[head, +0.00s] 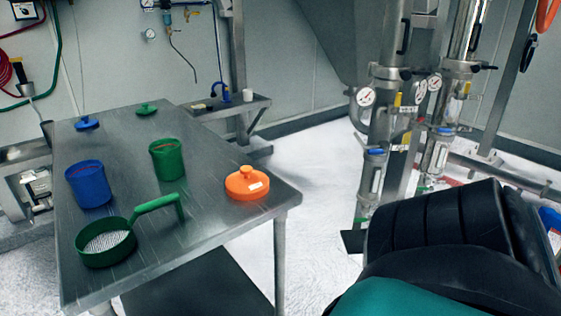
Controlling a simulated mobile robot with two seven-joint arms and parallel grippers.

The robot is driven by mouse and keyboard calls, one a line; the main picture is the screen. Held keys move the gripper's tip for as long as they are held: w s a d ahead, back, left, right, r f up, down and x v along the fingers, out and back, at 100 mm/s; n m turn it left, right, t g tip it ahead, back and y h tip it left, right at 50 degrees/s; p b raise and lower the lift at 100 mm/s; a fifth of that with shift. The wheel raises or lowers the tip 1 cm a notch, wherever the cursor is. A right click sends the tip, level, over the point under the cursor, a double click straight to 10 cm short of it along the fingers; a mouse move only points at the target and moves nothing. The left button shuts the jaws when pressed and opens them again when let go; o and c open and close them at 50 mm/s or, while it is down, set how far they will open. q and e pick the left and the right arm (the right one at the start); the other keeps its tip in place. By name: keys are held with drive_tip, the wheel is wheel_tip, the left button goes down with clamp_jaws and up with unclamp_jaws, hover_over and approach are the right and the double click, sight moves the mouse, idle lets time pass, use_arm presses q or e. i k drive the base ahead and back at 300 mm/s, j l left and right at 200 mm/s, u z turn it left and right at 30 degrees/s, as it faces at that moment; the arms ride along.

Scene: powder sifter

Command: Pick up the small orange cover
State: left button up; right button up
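The small orange cover (247,183), round with a knob on top and a pale label on its side, lies on the metal table (215,215) near its right edge. It stands clear of the other things on the table. No gripper is near it. Part of my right arm, black and teal, fills the lower right, but I cannot make out its gripper. My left arm and gripper are out of view.
A green container (167,160), a blue container (88,184), a green-handled sieve (106,243), a blue lid (87,123) and a green lid (147,109) stand on the table. Steel pipes with gauges (366,97) rise at the right. The table around the cover is bare.

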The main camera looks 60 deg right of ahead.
sight(248, 183)
drive_tip(key=j+z, duration=0.15)
drive_tip(key=z, duration=1.55)
drive_tip(key=i+l, duration=0.25)
drive_tip(key=i+l+z, duration=0.15)
drive_tip(key=i, duration=0.3)
drive_tip(key=i+l, duration=0.3)
drive_tip(key=l+u, duration=0.15)
drive_tip(key=k+j+z, duration=0.1)
drive_tip(key=j, duration=0.25)
drive_tip(key=i+l+z, duration=0.1)
drive_tip(key=i+l, duration=0.05)
drive_tip(key=l, duration=0.05)
